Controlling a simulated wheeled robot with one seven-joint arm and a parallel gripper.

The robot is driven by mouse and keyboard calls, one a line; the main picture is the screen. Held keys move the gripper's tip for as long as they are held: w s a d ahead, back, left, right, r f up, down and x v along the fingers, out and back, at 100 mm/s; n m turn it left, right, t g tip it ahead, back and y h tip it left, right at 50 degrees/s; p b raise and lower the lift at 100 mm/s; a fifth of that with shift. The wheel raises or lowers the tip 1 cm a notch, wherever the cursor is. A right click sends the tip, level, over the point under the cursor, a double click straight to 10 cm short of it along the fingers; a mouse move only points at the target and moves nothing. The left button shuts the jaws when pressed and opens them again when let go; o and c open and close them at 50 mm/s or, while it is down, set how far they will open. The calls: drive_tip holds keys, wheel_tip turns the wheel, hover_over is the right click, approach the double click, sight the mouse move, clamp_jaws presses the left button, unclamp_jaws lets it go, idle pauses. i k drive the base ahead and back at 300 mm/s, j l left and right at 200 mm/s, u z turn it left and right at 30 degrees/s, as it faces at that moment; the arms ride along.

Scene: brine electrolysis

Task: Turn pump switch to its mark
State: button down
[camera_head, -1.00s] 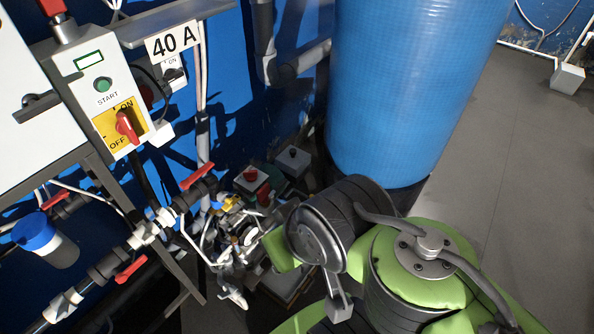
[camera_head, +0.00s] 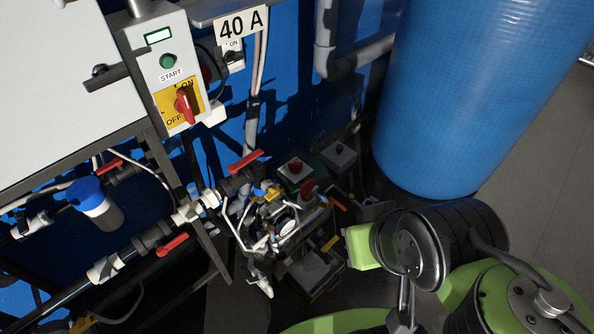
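A red rotary switch (camera_head: 184,104) sits on a yellow plate marked ON and OFF, on a grey control box below a green START button (camera_head: 168,61). Its knob stands upright, slightly tilted. No label in view says which switch is the pump's. My green and black arm links show at the lower right, well apart from the control box. My gripper's fingertips are not in view.
Pipes with red-handled valves (camera_head: 246,160) run below the box. A blue-capped filter (camera_head: 90,197) hangs at the left. Cluttered equipment (camera_head: 300,225) stands on the floor at the centre. A large blue tank (camera_head: 470,90) stands at the right; grey floor (camera_head: 545,170) lies beyond it.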

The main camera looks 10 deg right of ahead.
sight(295, 168)
drive_tip(key=k+l+u, duration=0.1)
drive_tip(key=l+u, duration=0.25)
drive_tip(key=k+l+u, duration=0.1)
drive_tip(key=l+u, duration=0.2)
drive_tip(key=k+l+u, duration=0.2)
drive_tip(key=l+u, duration=0.95)
drive_tip(key=l, duration=0.15)
drive_tip(key=l+u, duration=0.4)
drive_tip(key=k+l+u, duration=0.2)
drive_tip(key=l+u, duration=0.45)
drive_tip(key=l, duration=0.15)
drive_tip(key=l+u, duration=0.3)
drive_tip(key=l, duration=0.15)
